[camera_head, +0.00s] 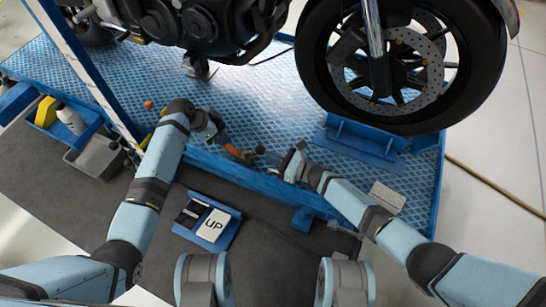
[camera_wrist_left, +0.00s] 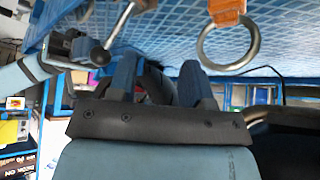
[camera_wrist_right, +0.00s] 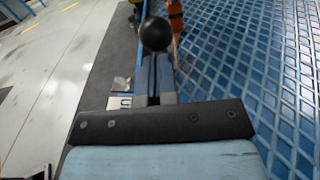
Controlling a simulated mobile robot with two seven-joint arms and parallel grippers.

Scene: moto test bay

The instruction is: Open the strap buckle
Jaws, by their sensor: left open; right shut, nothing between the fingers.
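The orange strap (camera_head: 233,150) lies low along the front edge of the blue lift platform, between my two grippers. In the left wrist view an orange strap end (camera_wrist_left: 228,12) carries a metal ring (camera_wrist_left: 228,48). A metal lever with a black ball knob (camera_wrist_left: 101,57) stands to its left; I take it as part of the buckle. The knob (camera_wrist_right: 155,34) also shows just beyond my right fingertips. My left gripper (camera_wrist_left: 160,80) is open and empty, below the ring and knob in that view. My right gripper (camera_wrist_right: 155,68) is shut and empty; whether it touches the knob is unclear.
The blue platform (camera_head: 270,110) carries a motorcycle (camera_head: 190,25), whose front wheel (camera_head: 310,75) stands behind my right arm. A panel marked UP (camera_head: 212,225) sits below the platform edge. Bins with a yellow item (camera_head: 45,112) stand at left.

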